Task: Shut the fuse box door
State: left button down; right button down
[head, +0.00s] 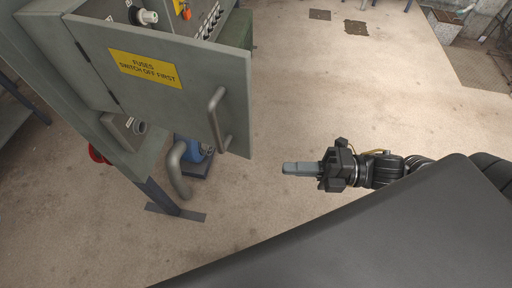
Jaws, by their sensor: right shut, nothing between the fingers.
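The fuse box door (190,62) is a grey-green panel at the upper left, with a yellow label (143,68) reading "FUSES SWITCH OFF FIRST". It stands swung out from the grey-green cabinet (70,60), hinged on its left edge. A grey bar handle (216,119) sits near its right edge. My right gripper (286,168) is to the right of the handle and apart from the door. Its fingers are together, empty, and point left. My left gripper is not in view.
Switches and knobs (186,12) show on the cabinet above the door. Below the door are a grey curved pipe (178,170) and a blue machine part (197,150) on the floor. A red part (98,153) sits at the left. The concrete floor right of the door is clear.

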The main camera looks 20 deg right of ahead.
jog(key=x, duration=1)
jog(key=w+d+p, duration=0.1)
jog(key=w+d, duration=0.2)
jog(key=shift+f+p, duration=0.1)
jog(key=shift+p, duration=0.3)
jog(key=shift+a, duration=0.1)
jog(key=shift+w, duration=0.1)
